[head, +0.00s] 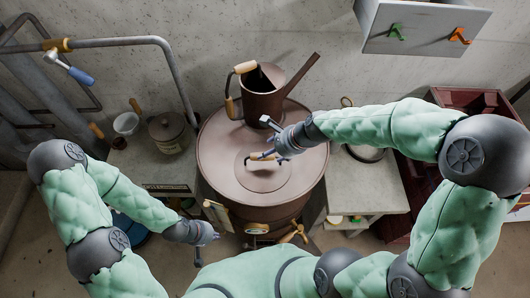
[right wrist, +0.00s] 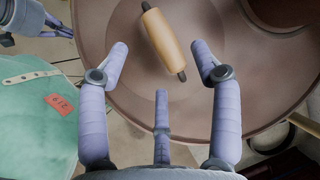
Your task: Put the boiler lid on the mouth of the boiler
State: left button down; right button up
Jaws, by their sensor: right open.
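The boiler (head: 220,168) is the big round brown vessel in the middle of the head view. The boiler lid (head: 264,182), a smaller brown disc with a pale wooden bar handle (head: 258,156), lies flat on its top. No open mouth shows, and I cannot tell how the lid is seated. My right gripper (head: 290,143) is over the lid by the handle. In the right wrist view it (right wrist: 162,75) is open and empty, with the handle (right wrist: 163,40) ahead of and between its fingertips, apart from them. My left gripper (head: 207,236) hangs low, front left of the boiler, its opening unclear.
A brown spouted can (head: 262,103) stands on the rear of the boiler top. A lidded pot (head: 168,135) and a white cup (head: 126,123) stand on the left bench (head: 150,172). A right bench (head: 370,195) and a red crate (head: 465,97) flank the boiler. Pipes run along the left wall.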

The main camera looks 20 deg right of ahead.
pick_arm(q)
jog(key=shift+r+p, duration=0.3)
jog(key=shift+r, duration=0.1)
pick_arm(e)
jog(key=shift+v, duration=2.8)
jog(key=shift+f, duration=0.1)
